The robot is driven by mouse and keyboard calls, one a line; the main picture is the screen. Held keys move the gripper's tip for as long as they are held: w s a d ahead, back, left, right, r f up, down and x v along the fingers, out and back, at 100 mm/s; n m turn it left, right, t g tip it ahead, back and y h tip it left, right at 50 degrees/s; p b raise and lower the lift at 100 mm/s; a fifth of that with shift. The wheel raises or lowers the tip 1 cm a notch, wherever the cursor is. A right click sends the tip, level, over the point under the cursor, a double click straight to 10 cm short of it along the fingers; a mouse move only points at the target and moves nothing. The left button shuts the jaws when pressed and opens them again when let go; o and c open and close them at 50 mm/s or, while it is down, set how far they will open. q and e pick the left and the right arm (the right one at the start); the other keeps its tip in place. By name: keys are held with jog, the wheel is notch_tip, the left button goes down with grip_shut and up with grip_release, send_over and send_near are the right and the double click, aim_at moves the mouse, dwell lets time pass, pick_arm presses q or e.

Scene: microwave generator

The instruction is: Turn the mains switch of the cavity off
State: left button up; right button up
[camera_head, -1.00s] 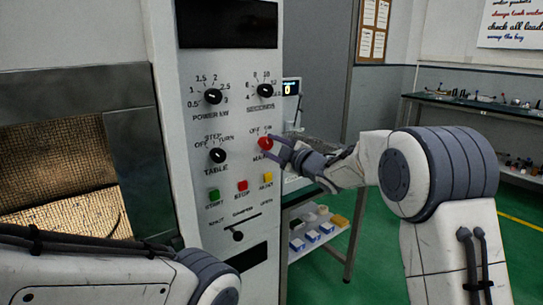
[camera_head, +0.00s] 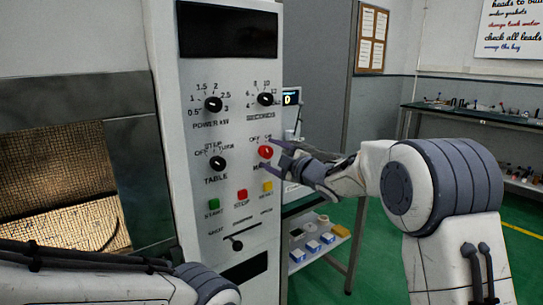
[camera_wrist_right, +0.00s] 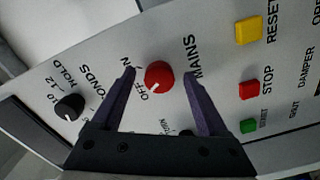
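The red mains knob (camera_head: 265,152) is on the front panel of the cavity, right of the black table knob (camera_head: 217,163). It also shows in the right wrist view (camera_wrist_right: 159,75), with OFF and ON lettering to its left and MAINS to its right. A small pale mark on the knob appears to point towards OFF. My right gripper (camera_head: 277,156) is open in front of the knob. In the right wrist view the dark fingers (camera_wrist_right: 160,80) stand on both sides of the knob, with visible gaps. My left gripper is out of view.
The panel also has power (camera_head: 213,104) and seconds (camera_head: 265,99) knobs, green start (camera_head: 214,205), red stop (camera_head: 242,195) and yellow reset (camera_head: 267,186) buttons, and a damper slider (camera_head: 236,244). A shelf with small boxes (camera_head: 312,246) stands right of the cabinet.

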jog(key=b+v, duration=0.1)
jog(key=v, duration=0.9)
jog(key=shift+s+d, duration=0.15)
jog(key=shift+s, duration=0.05)
